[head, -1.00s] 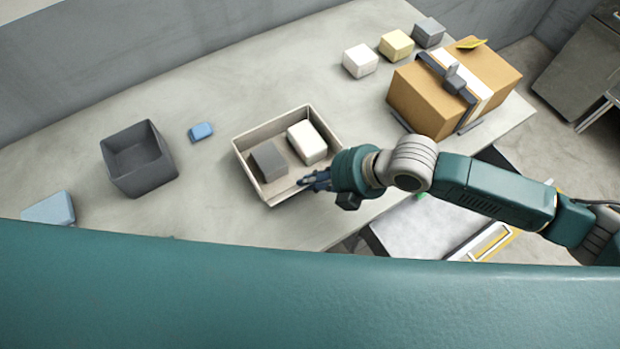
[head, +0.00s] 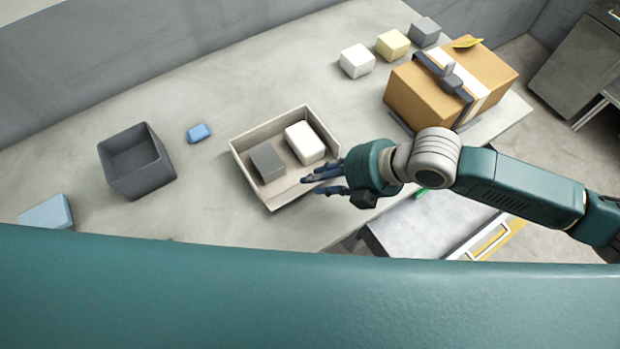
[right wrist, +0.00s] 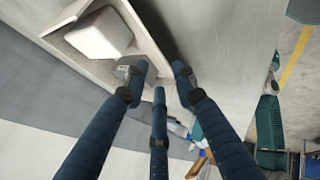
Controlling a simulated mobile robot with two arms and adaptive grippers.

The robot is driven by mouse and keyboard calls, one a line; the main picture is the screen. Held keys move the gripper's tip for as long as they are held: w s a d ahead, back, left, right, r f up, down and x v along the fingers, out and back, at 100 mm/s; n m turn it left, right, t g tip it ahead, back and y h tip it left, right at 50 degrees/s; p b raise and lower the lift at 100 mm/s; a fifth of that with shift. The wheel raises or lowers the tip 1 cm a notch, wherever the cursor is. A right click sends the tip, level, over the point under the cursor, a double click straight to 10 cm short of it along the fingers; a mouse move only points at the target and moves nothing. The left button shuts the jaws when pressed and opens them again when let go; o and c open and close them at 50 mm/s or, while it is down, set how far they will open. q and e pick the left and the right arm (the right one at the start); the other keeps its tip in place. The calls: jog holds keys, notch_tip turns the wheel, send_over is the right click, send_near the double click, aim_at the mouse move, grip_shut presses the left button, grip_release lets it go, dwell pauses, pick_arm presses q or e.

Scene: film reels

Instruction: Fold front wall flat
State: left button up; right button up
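The beige open tray (head: 240,160) sits on the grey table, with its back and side walls upright. Its front side, toward me, shows no clear raised wall and looks low and flat; my fingers are close to its right end. A dark grey block (head: 267,162) and a white block (head: 305,143) lie in it. My right gripper (head: 322,179) is at the tray's front right corner, fingers spread and empty. In the right wrist view the fingers (right wrist: 158,80) are apart beside the tray's wall (right wrist: 146,35); contact is unclear. My left gripper is not in view.
A dark grey bin (head: 136,178), a small blue block (head: 199,132) and a light blue block (head: 47,212) are on the left. A taped cardboard box (head: 415,95) stands at the right, with white (head: 357,61), yellow (head: 392,45) and grey (head: 425,31) blocks behind it.

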jog(key=v, duration=0.8)
dwell(0.4)
